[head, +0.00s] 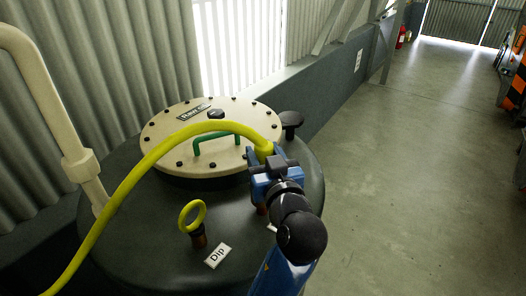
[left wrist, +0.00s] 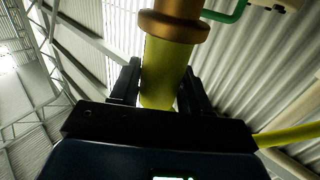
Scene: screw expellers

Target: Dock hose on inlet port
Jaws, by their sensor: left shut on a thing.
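The yellow hose (head: 150,160) rises from the lower left, arches over the tank lid and comes down into my left gripper (head: 265,164). In the left wrist view, my left gripper (left wrist: 160,92) is shut around a yellow hose part (left wrist: 166,68), with a dark finger on each side. A copper-coloured collar (left wrist: 174,24) is in line with that yellow part. I cannot tell whether it belongs to the hose or the port. A brown fitting (head: 262,208) on the tank top is mostly hidden by my gripper, as is a label beside it. My right gripper is not in view.
The dark tank (head: 150,238) has a bolted cream lid (head: 165,140) with a green handle (head: 215,136). A yellow-ringed dipstick (head: 193,215) stands by a "Dip" label (head: 217,255). A black knob (head: 291,120) and cream pipe (head: 45,95) flank the lid.

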